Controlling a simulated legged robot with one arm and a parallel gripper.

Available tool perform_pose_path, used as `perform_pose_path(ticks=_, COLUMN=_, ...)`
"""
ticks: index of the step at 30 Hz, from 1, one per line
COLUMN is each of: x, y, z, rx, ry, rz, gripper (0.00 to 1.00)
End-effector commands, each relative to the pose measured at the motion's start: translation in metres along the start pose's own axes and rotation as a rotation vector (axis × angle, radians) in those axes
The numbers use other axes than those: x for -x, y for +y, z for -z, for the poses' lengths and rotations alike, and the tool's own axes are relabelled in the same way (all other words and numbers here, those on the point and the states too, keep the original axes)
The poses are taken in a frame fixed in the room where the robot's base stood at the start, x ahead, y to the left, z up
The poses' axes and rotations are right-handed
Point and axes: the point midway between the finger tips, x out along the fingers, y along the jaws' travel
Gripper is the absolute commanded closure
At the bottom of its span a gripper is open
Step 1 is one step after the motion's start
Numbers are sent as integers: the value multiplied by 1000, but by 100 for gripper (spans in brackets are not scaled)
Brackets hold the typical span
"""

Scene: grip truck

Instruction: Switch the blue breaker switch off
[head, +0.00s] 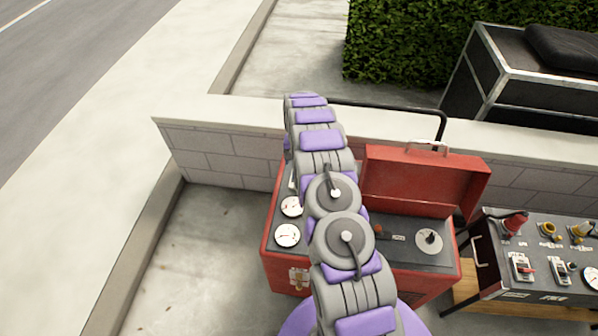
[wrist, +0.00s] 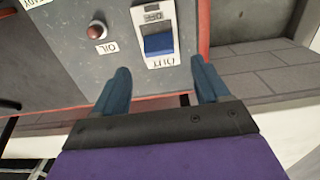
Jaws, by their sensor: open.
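The blue breaker switch (wrist: 158,44) sits in a white plate on the grey panel in the wrist view, just beyond my fingertips and between their lines. My gripper (wrist: 157,80) is open and empty, with one blue finger on each side of the switch's plate. I cannot tell whether the fingers touch the panel. In the head view my purple and grey arm reaches over the red generator box (head: 283,263) and hides the switch and my gripper.
A red knob (wrist: 96,31) marked OIL is left of the switch. Two white gauges (head: 288,235) and a dial (head: 428,240) are on the red box. A raised red lid (head: 420,185) stands behind. A second control panel (head: 540,255) is at right, and a low wall (head: 215,150) runs behind.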

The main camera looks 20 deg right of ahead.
Motion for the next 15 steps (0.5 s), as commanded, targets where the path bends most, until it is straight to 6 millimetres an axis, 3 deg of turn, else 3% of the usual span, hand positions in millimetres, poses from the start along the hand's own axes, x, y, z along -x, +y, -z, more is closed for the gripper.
perform_pose_path(ticks=3, x=-28, y=2, z=0, rx=0, ry=-4, rz=1, gripper=26)
perform_pose_path(ticks=9, x=-59, y=8, z=4, rx=-1, ry=-7, rz=7, gripper=26)
perform_pose_path(ticks=15, x=-72, y=6, z=3, rx=0, ry=-6, rz=7, gripper=26)
